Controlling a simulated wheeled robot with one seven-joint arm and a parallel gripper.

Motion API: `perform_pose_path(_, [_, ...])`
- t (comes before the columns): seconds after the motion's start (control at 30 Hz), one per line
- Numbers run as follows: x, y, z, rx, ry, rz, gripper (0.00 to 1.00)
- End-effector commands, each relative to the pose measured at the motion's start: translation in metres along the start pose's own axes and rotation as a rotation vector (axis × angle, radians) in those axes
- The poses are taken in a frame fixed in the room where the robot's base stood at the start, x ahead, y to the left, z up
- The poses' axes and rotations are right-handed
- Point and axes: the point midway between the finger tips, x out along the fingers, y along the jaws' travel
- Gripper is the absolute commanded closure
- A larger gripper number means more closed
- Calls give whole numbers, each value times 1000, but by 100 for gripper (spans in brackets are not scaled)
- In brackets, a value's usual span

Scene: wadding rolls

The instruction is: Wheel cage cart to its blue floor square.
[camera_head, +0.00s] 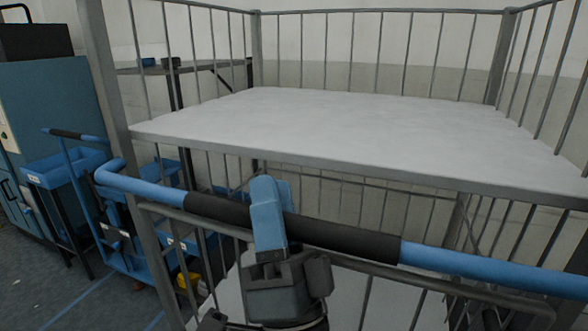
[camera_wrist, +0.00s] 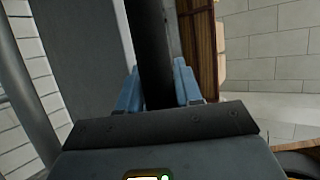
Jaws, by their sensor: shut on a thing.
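The cage cart (camera_head: 340,165) fills most of the head view, with grey bars and a pale, empty upper shelf (camera_head: 350,125). Its push handle (camera_head: 345,238) is a blue bar with a black grip in the middle, running across the near side. My gripper (camera_head: 268,215) is shut on the black grip. In the wrist view the black grip (camera_wrist: 150,60) passes between the two blue fingers of my gripper (camera_wrist: 157,88). A blue line (camera_head: 85,300) is on the floor at lower left; I cannot tell whether it belongs to the floor square.
Left of the cage cart stand a blue trolley (camera_head: 125,250) and a blue-grey cabinet (camera_head: 45,130). A small yellow object (camera_head: 188,283) lies low behind the cart's bars. A pale wall (camera_head: 380,50) is behind the cart. Some floor shows at lower left.

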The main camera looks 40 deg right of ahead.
Motion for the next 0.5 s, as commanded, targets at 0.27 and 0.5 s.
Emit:
perform_pose_path(0.27, [-24,-39,10,0,0,2,100])
perform_pose_path(0.5, [-31,-50,13,-3,2,2,100])
